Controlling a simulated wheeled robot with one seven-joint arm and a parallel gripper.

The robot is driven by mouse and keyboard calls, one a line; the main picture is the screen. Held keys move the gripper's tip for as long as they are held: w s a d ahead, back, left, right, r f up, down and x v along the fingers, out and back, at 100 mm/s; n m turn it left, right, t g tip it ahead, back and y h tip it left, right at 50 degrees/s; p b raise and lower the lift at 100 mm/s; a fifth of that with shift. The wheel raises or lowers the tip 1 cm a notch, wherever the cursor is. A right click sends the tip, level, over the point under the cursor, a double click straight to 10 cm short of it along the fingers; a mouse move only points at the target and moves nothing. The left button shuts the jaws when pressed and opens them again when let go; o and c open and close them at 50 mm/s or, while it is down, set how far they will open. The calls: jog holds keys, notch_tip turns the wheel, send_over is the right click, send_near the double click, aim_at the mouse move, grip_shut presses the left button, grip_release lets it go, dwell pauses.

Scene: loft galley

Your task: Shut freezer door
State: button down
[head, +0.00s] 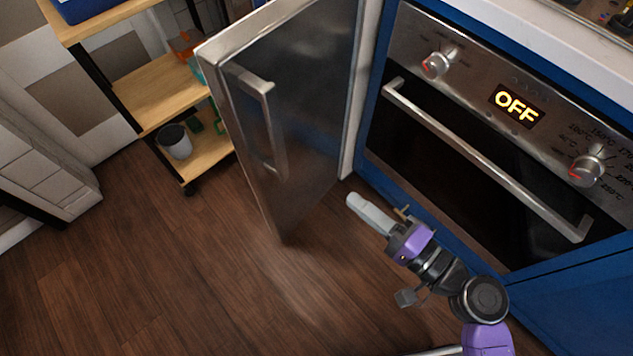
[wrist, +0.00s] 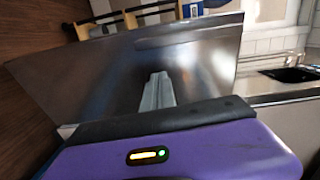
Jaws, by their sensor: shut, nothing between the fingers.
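The freezer door (head: 315,105) is a grey metal panel with a bar handle (head: 262,125) near its left edge. It stands open, swung out over the floor to the left of the oven. My gripper (head: 357,205) has its pale fingers together and empty. In the head view it is low, right of the door's lower part, pointing up and left. In the wrist view the closed fingers (wrist: 156,92) point toward the door's metal face (wrist: 100,80). I cannot tell if they touch it. The freezer's inside is hidden.
A built-in oven (head: 480,150) with knobs and a long bar handle is at right, in blue cabinetry. A wooden shelf cart (head: 165,90) with a grey bin (head: 175,141) stands behind the door at left. The wooden floor (head: 180,260) in front is clear.

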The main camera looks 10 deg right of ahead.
jog(key=s+y, duration=0.1)
send_near(285, 161)
jog(key=x, duration=0.7)
dwell(0.4)
